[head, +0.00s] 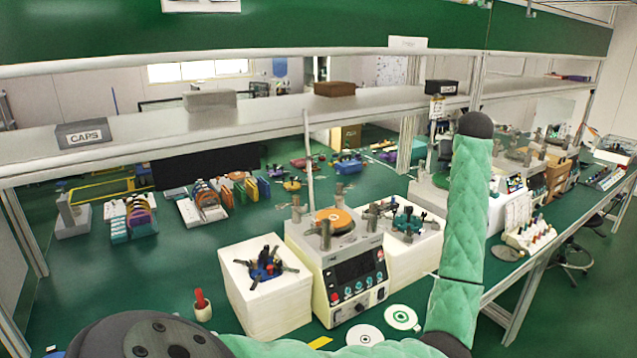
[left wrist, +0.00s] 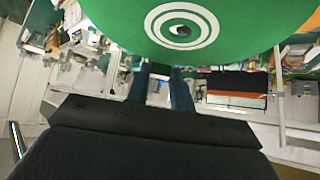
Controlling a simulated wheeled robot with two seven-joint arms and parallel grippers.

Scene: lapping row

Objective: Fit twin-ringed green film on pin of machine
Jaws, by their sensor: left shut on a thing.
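The green film is a round disc with two white rings (left wrist: 213,22) around a centre hole, in the left wrist view. It fills the top middle of that view, cut off by the edge. My left gripper (left wrist: 161,73) is shut on the film's near rim. In the head view its jaws and the held film cannot be made out. A white machine (head: 352,281) with a dark display stands at the middle of the bench. An orange disc (head: 331,221) lies on its top; I cannot make out a pin clearly. My right gripper is not in view.
A white block (head: 258,300) with a blue-and-black fixture (head: 266,265) stands left of the machine. Flat white discs (head: 402,317) lie in front, right. Film racks (head: 133,216) stand at left. A grey shelf (head: 270,113) crosses above the bench. My padded arm covers part of the right side.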

